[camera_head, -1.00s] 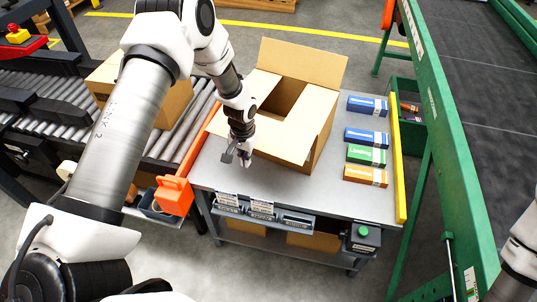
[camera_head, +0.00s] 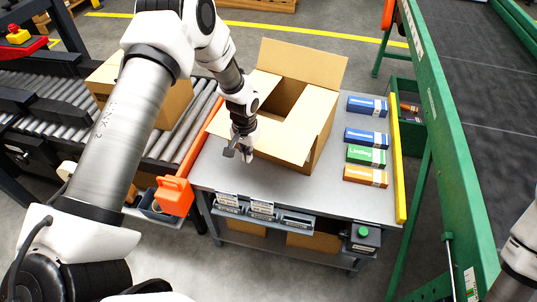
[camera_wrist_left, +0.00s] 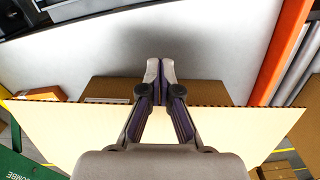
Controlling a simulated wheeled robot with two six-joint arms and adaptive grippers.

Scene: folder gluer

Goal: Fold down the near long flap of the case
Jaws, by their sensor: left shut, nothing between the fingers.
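The open cardboard case (camera_head: 312,157) stands on the grey table. Its far flap (camera_head: 303,62) stands up, and pale inner faces of other flaps show around the opening. The near long flap (camera_head: 262,138) spreads outward on the near side, its pale face up. My left gripper (camera_head: 246,157) is shut and empty at the near side of the case, by this flap. In the left wrist view the closed fingertips (camera_wrist_left: 160,68) reach past the corrugated edge of a pale flap (camera_wrist_left: 60,125); contact cannot be told. My right gripper is out of view.
Blue, green and orange cartons (camera_head: 366,156) line the table's right side, beside a yellow strip (camera_head: 398,165). A roller conveyor (camera_head: 60,95) with another box (camera_head: 172,103) is at left. A green machine frame (camera_head: 455,150) rises at right. The table front (camera_head: 310,198) is clear.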

